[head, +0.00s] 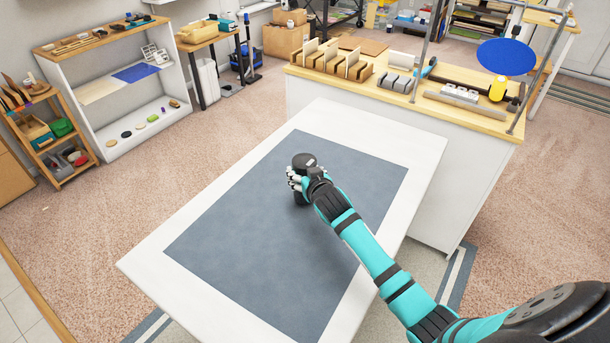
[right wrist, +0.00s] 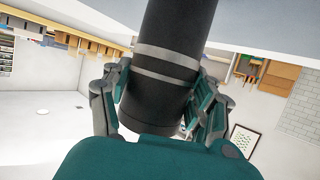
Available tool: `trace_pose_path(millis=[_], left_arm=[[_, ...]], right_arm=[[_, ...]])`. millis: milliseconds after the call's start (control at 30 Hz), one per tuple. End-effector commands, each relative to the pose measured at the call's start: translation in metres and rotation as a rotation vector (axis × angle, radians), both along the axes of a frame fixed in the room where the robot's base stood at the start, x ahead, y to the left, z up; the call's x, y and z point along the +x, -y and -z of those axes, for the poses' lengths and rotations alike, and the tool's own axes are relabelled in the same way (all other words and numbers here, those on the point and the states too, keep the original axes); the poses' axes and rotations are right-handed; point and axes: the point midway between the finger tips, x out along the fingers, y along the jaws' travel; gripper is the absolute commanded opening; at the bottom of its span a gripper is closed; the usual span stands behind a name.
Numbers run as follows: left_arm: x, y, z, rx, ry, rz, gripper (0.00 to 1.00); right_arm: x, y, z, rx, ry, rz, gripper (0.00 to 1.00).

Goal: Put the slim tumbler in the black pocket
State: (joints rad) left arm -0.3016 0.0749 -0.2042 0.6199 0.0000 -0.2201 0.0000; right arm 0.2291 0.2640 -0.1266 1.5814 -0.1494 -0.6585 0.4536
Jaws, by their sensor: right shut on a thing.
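The slim tumbler (right wrist: 166,70) is a dark, nearly black cylinder with two grey bands in the right wrist view. It sits between the fingers of my right gripper (right wrist: 160,100), which is shut on it. In the head view the tumbler (head: 304,160) is upright over the middle of the blue-grey mat (head: 250,230), its dark lid above the fingers. I cannot tell whether its base touches the mat. My left gripper is not in view. I cannot make out a black pocket in either view.
The mat lies on a white table (head: 418,150), otherwise bare. Behind it a wooden-topped counter (head: 440,112) carries upright brown boards (head: 335,60), grey blocks and a yellow bottle (head: 498,88). A white shelf unit (head: 95,92) and a small wooden rack (head: 48,132) stand at the left.

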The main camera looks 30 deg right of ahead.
Motion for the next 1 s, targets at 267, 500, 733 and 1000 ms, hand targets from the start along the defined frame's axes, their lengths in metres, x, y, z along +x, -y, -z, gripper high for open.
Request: trace_pose_path(millis=[267,500,733,1000], left_arm=[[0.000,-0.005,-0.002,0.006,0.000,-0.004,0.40],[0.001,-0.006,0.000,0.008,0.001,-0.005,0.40],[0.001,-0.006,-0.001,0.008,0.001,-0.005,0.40],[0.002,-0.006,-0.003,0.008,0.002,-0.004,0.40]], right_arm=[[0.000,0.000,0.011,-0.001,0.005,-0.001,0.18],[0.000,0.000,0.016,-0.001,0.002,0.000,0.61],[0.000,0.000,0.015,-0.002,0.002,-0.001,0.84],[0.000,0.000,0.011,-0.002,0.003,-0.001,0.84]])
